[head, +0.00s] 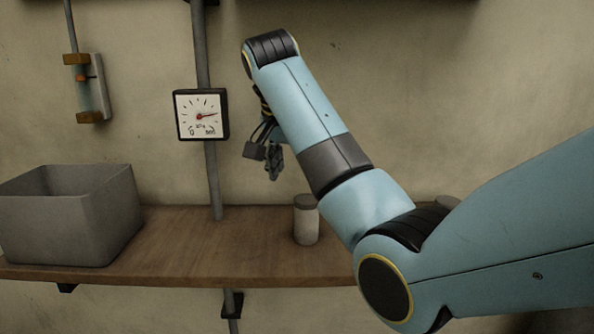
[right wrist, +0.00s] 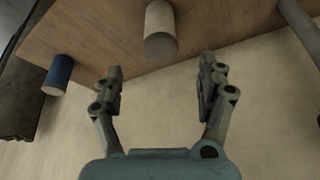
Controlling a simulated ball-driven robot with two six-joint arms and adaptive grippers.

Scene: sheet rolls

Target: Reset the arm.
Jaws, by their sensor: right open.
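My right arm (head: 310,110) comes in from the right in the head view, raised in front of the wall. My right gripper (head: 264,158) hangs below its wrist, above the shelf and partly hidden behind the arm. In the right wrist view the right gripper (right wrist: 161,85) is open, its two fingers wide apart with nothing between them. My left gripper is not in view.
A wooden shelf (head: 190,240) holds a grey bin (head: 70,225) and a pale roll (head: 306,222). The right wrist view also shows a blue roll (right wrist: 60,72). A dial gauge (head: 201,115) and a glass tube fixture (head: 88,90) are on the wall.

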